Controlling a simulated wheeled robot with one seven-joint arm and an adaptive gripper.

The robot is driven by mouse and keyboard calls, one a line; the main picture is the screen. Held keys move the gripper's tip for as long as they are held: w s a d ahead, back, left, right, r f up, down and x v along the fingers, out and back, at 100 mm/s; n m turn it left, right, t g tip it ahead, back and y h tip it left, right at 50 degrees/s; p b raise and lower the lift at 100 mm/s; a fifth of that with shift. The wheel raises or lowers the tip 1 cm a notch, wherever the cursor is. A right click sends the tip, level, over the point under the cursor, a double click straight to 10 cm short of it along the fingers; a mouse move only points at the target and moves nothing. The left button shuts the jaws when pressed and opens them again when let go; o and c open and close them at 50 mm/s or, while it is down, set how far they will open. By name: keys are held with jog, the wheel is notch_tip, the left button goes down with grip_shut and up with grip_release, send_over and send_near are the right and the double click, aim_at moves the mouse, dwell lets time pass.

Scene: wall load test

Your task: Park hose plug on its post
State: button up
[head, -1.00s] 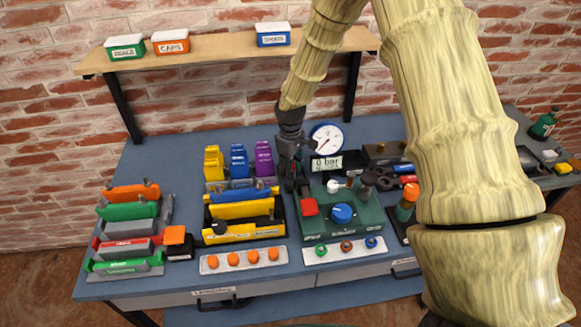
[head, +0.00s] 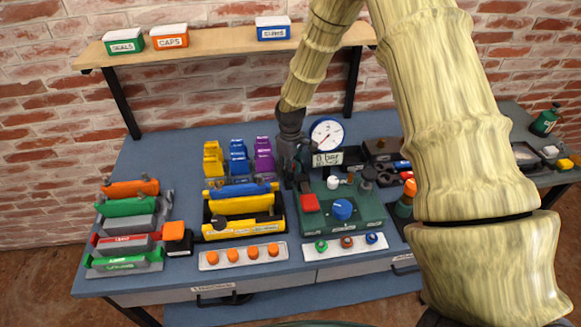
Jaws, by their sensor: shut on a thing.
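My gripper (head: 294,180) points down at the back left corner of the green test unit (head: 345,222), just left of the round gauge (head: 327,134). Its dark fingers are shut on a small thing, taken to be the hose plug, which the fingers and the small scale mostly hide. I cannot tell whether it touches the unit. The unit carries a red button (head: 310,202), a blue knob (head: 342,209), a white-topped fitting (head: 333,183) and a dark upright fitting (head: 366,184). I cannot tell which part is the plug's post.
Left of the gripper stand yellow, blue and purple blocks (head: 239,159) and a black tray (head: 206,226) with yellow and blue bars. My arm hides part of the bench's right side. A wooden shelf (head: 215,47) with labelled bins hangs behind. Bare blue bench top (head: 165,155) lies at back left.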

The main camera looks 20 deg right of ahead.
jog(key=o, duration=1.5)
jog(key=shift+r, duration=0.1)
jog(key=shift+r+p, duration=2.7)
jog(key=shift+r, duration=1.25)
jog(key=shift+f, duration=0.1)
